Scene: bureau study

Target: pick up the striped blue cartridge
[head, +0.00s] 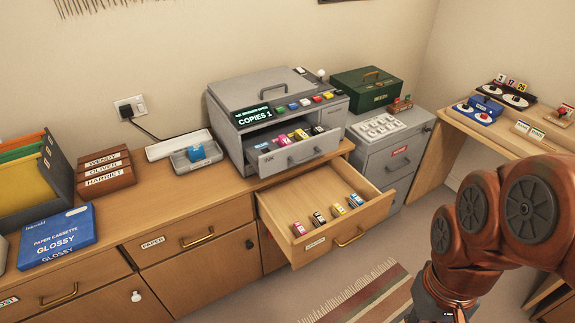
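Several small cartridges lie in a row in the open wooden drawer (322,246). The one at the right end is a blue cartridge (355,200) with lighter marks, but it is too small to tell whether these are stripes.
The grey copier (240,140) has its tray (292,158) pulled out, holding several coloured cartridges above the drawer. A grey cabinet (395,158) with a green cash box (366,88) stands at right. A blue paper box (58,238) lies at left. A striped rug (372,298) covers open floor.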

